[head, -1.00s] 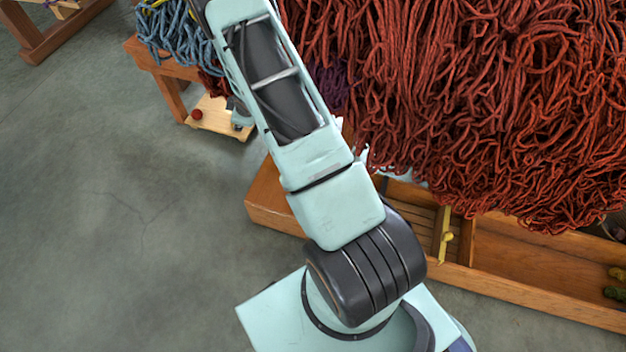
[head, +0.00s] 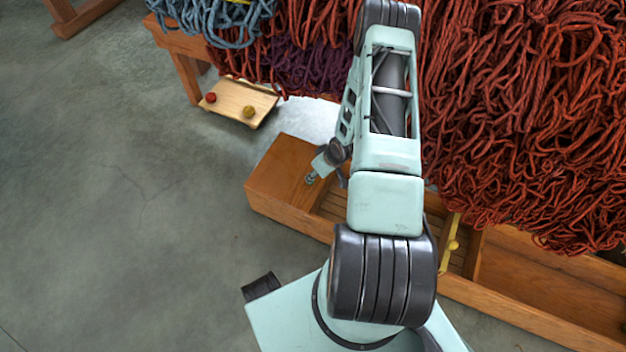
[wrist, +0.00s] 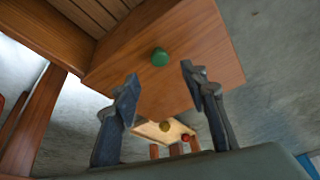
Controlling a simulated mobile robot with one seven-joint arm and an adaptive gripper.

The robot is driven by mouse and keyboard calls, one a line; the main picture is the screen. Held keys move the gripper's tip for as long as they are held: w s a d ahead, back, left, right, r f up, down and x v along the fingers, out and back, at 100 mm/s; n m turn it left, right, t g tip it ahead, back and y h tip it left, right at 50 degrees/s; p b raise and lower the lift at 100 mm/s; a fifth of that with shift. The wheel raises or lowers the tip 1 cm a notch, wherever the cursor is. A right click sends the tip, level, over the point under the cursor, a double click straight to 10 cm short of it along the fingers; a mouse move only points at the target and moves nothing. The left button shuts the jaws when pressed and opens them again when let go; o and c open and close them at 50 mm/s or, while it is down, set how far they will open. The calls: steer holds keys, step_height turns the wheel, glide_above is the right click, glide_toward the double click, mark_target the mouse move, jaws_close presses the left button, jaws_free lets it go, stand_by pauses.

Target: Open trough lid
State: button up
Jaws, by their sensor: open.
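The wooden trough (head: 520,310) runs along the floor in front of the hanging wool. Its left end is covered by a flat brown wooden lid (head: 283,168), which lies closed. The lid also shows in the wrist view (wrist: 205,90), with a round green knob (wrist: 160,57) on it. In the head view the knob (head: 311,179) is small beside my gripper (head: 318,172). In the wrist view my gripper (wrist: 158,84) is open and empty. The knob appears between and beyond its two fingertips, apart from both.
Red-brown wool (head: 520,120) hangs over the trough's back. A yellow bar with a knob (head: 452,245) crosses the trough. A small wooden board (head: 238,103) with a red and a yellow knob sits behind. Grey floor at left is clear.

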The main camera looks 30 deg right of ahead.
steer(key=b+x, duration=0.2)
steer(key=x, duration=0.5)
steer(key=shift+w+f, duration=0.15)
steer(key=shift+f, duration=0.1)
steer(key=shift+c, duration=0.4)
jaws_close()
